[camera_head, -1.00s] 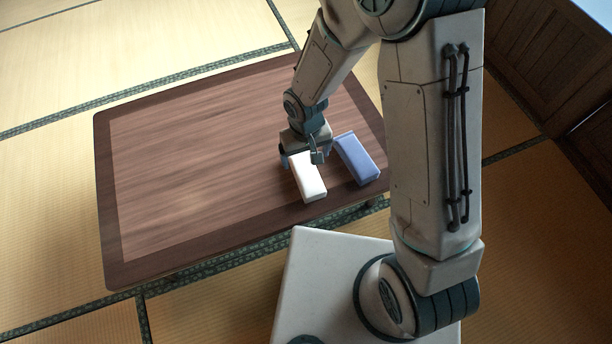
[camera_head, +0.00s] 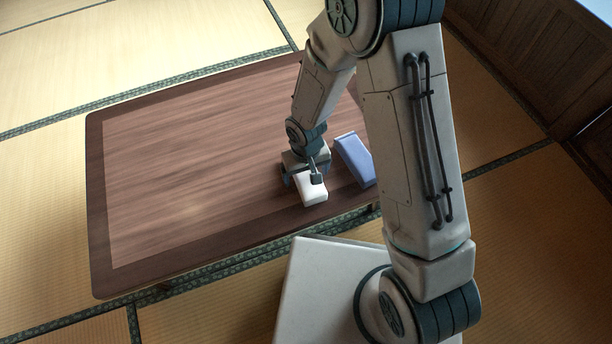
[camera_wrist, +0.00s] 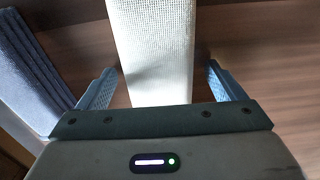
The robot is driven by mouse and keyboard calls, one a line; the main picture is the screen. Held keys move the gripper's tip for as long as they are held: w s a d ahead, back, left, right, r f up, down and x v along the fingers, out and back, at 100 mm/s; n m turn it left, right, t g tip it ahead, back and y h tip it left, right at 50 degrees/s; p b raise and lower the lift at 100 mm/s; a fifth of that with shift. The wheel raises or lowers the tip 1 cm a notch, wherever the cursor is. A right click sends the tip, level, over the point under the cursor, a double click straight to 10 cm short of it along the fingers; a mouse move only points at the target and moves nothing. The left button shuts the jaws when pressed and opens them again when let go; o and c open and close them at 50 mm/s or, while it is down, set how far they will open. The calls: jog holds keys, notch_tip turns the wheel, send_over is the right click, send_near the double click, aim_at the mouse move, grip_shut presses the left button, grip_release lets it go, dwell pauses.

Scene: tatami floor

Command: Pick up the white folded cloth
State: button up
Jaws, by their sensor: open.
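The white folded cloth (camera_head: 313,192) lies on the low wooden table near its front edge. In the wrist view the cloth (camera_wrist: 154,50) runs up the middle of the picture, between the two fingers. My gripper (camera_head: 303,181) is over the cloth in the head view and covers its far part. In the wrist view my gripper (camera_wrist: 160,88) is open, one finger on each side of the cloth, with a gap of bare table showing on both sides. I cannot tell how far down the fingertips reach.
A blue folded cloth (camera_head: 354,160) lies just right of the white one; it shows at the left of the wrist view (camera_wrist: 40,75). The table (camera_head: 190,170) is clear to the left. Tatami (camera_head: 50,210) surrounds it.

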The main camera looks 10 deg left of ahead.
jog(key=c, duration=1.1)
jog(key=shift+r, duration=0.2)
